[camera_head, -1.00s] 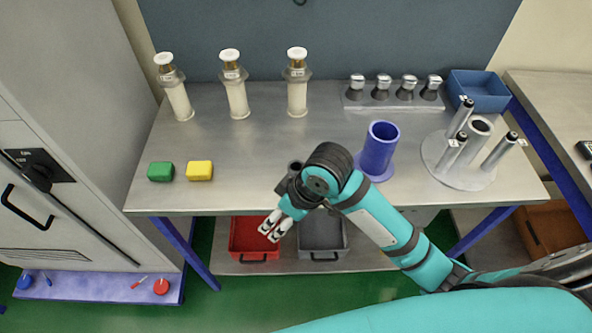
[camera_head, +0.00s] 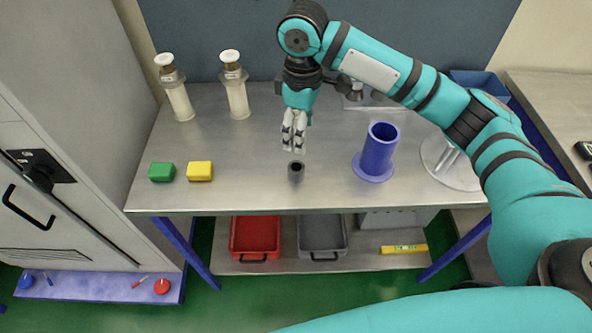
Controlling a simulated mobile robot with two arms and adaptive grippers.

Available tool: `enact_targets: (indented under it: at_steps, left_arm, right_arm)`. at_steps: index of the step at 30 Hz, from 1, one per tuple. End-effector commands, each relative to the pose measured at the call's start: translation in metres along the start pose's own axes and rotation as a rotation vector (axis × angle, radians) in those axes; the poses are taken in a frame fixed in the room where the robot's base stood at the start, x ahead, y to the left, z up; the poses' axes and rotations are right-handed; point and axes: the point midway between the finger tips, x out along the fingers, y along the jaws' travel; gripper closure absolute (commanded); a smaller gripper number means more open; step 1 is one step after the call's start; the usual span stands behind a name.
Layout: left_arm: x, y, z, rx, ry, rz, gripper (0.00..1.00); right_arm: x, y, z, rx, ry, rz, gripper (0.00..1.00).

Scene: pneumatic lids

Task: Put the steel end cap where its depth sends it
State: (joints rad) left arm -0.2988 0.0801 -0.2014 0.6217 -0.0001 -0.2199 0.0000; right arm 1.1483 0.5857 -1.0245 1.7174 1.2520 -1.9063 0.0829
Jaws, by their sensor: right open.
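A small dark grey cylinder with an open top, which looks like the steel end cap (camera_head: 296,174), stands upright near the front middle of the table. My right gripper (camera_head: 294,149) points down, just behind and above it in the picture, with its jaws open and nothing between them. A small gap shows between the fingertips and the cap. The cap's inner depth cannot be read from here. A red bin (camera_head: 255,256) and a grey bin (camera_head: 322,254) sit on the lower shelf, both seemingly empty. My left gripper is not in view.
A blue flanged tube (camera_head: 378,150) stands right of the cap. Green (camera_head: 161,172) and yellow (camera_head: 200,171) blocks lie left. Two white-capped cylinders (camera_head: 179,102) (camera_head: 238,100) show at the back; my arm hides things at the back right. A yellow level (camera_head: 403,249) lies on the shelf.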

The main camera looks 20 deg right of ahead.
Motion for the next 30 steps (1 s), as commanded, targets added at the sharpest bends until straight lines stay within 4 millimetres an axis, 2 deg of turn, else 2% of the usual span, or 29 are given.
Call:
enact_targets:
  at_steps: [3, 9, 12, 20, 27, 30]
  left_arm:
    - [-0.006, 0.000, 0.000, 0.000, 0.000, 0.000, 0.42]
    - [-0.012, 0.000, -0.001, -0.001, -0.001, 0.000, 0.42]
    - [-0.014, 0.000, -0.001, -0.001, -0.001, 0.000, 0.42]
    - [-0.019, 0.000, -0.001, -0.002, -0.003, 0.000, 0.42]
    - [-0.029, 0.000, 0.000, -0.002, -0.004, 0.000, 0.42]
    - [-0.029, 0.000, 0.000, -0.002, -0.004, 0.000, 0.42]
  right_arm:
    - [0.027, 0.000, 0.001, 0.003, -0.004, -0.003, 0.36]
    - [0.067, 0.000, 0.000, 0.001, -0.001, -0.001, 0.36]
    - [0.080, 0.000, -0.001, 0.002, 0.000, -0.001, 0.36]
    - [0.098, -0.001, -0.005, 0.000, 0.001, -0.001, 0.36]
    - [0.133, -0.002, -0.011, 0.001, 0.001, 0.000, 0.36]
    - [0.140, -0.002, -0.011, 0.000, 0.002, 0.002, 0.36]
